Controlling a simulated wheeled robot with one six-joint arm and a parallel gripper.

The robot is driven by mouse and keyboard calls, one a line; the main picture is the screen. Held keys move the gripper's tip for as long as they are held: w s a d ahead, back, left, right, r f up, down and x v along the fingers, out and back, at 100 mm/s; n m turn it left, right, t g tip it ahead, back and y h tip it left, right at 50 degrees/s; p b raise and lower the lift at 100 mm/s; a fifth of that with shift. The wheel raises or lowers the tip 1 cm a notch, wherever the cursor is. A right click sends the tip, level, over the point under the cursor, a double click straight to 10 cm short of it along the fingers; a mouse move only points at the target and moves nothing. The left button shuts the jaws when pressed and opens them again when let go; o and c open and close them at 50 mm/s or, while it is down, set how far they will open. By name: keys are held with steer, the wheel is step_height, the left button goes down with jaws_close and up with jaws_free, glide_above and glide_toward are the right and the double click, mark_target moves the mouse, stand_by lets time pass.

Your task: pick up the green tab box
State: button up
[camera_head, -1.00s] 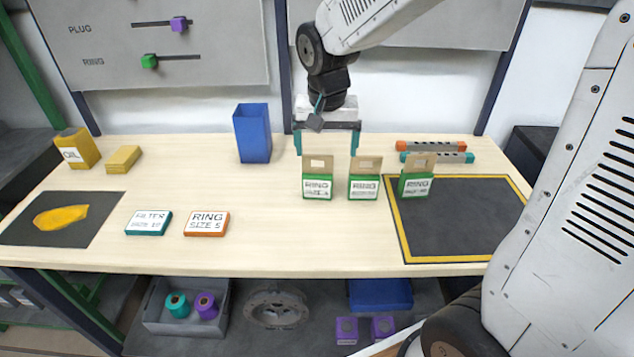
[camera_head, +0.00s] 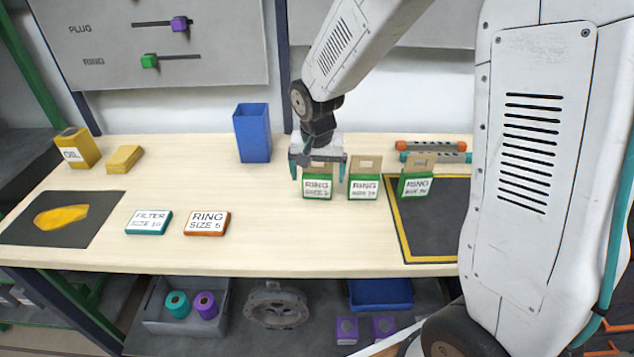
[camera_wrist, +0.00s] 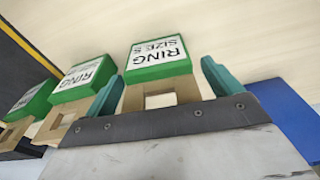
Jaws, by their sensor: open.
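Several green tab boxes with tan hang tabs and white RING labels stand in a row on the table. The left one (camera_head: 317,188) reads RING SIZE 5 in the wrist view (camera_wrist: 157,58). The middle box (camera_head: 363,187) stands to its right, and the right box (camera_head: 415,185) stands at the dark mat's left edge. My gripper (camera_head: 318,172) is open at the left box's tab. In the wrist view its teal fingers (camera_wrist: 163,92) lie on either side of that box, with the left finger between it and the middle box. Contact cannot be told.
A blue bin (camera_head: 252,135) stands to the left of my gripper. Orange and teal rods (camera_head: 432,152) lie behind the right box. A filter box (camera_head: 148,222) and an orange ring box (camera_head: 206,223) lie flat at the front. The table between them and the green boxes is clear.

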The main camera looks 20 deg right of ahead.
mark_target(321, 172)
steer(key=c, duration=1.1)
steer(key=shift+r, duration=0.2)
steer(key=shift+w+r, duration=0.1)
steer(key=shift+r, duration=0.2)
steer(key=r, duration=0.1)
steer(key=s+r, duration=0.1)
steer(key=shift+s+d+r, duration=0.1)
steer(key=shift+d+r, duration=0.1)
steer(key=shift+r, duration=0.2)
steer(key=s+d, duration=0.1)
steer(key=s, duration=0.3)
steer(key=s+d+r, duration=0.1)
steer(key=s+d, duration=0.1)
steer(key=s, duration=0.3)
steer(key=s+d, duration=0.1)
steer(key=s, duration=0.4)
steer(key=shift+d+r, duration=0.15)
steer(key=shift+d, duration=0.25)
